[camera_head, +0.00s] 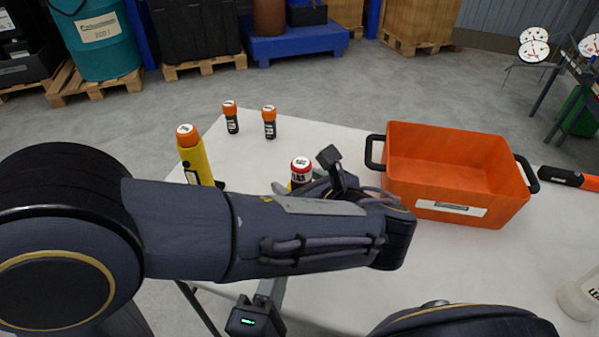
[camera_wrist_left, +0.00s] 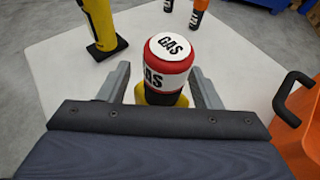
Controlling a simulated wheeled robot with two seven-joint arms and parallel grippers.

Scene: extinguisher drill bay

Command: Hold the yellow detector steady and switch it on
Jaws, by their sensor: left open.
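The GAS-labelled detector (camera_head: 301,168) has a red and white top and a yellow lower body. It stands upright on the white table (camera_head: 345,150), partly hidden by my left arm. My left gripper (camera_wrist_left: 161,88) is open, with one finger on each side of the detector (camera_wrist_left: 168,65). The fingers look apart from its sides. Its lower body is mostly hidden by the gripper's palm in the left wrist view. A taller yellow cylinder with an orange cap (camera_head: 193,158) stands to the left. My right gripper is not in view.
Two small black cylinders with orange caps, a left one (camera_head: 231,117) and a right one (camera_head: 269,123), stand at the back. An orange bin with black handles (camera_head: 450,175) stands close on the right. A white bottle (camera_head: 579,295) is at the right edge.

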